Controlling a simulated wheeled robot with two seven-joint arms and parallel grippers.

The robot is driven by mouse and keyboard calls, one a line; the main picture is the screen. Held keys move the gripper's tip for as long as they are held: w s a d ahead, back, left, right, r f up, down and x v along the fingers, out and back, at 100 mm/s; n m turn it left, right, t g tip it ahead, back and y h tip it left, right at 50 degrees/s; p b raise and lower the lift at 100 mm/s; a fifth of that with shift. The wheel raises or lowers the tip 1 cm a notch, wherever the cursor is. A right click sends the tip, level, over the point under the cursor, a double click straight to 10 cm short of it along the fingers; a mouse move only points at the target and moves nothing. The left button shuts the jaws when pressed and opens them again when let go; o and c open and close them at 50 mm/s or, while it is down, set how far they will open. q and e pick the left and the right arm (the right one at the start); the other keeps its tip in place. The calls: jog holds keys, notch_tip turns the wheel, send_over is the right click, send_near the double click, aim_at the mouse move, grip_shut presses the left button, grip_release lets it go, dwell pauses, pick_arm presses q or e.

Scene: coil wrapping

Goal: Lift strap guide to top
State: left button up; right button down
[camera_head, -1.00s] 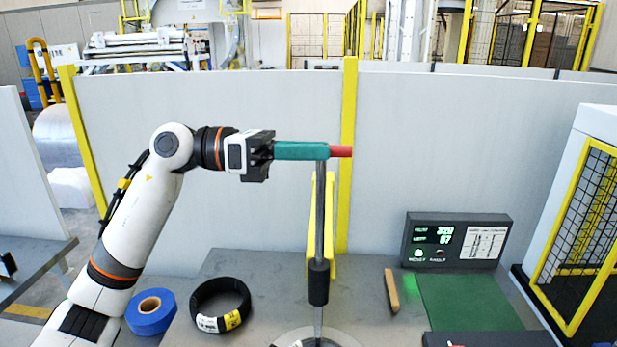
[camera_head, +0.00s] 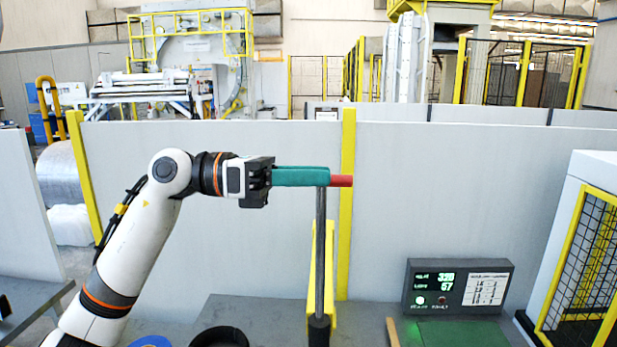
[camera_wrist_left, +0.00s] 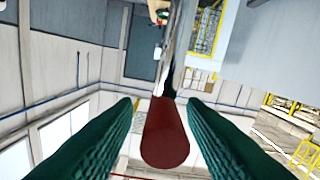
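My left gripper (camera_head: 326,177) is level, its long green fingers pointing right and closed about the red handle (camera_head: 342,181) of the strap guide. The handle's red end sticks out past the fingertips. A grey upright rod (camera_head: 320,250) hangs below the handle, with a black collar (camera_head: 319,331) at its lower end by the frame edge. In the left wrist view the red handle (camera_wrist_left: 166,140) lies between the two green fingers (camera_wrist_left: 163,102); exact contact is hard to judge there. My right gripper is out of view.
A yellow post (camera_head: 347,200) and grey partition (camera_head: 240,220) stand behind the rod. A display box (camera_head: 458,288) and green mat (camera_head: 462,333) are at the right on the table. A black ring (camera_head: 219,337) and blue roll (camera_head: 150,341) are cut off at the bottom.

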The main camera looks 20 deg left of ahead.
pick_arm(q)
jog(key=shift+f, duration=0.15)
jog(key=shift+a, duration=0.3)
jog(key=b+v, duration=0.4)
jog(key=v, duration=0.7)
jog(key=shift+a+b, duration=0.15)
jog(key=shift+b, duration=0.2)
jog(key=shift+s, duration=0.15)
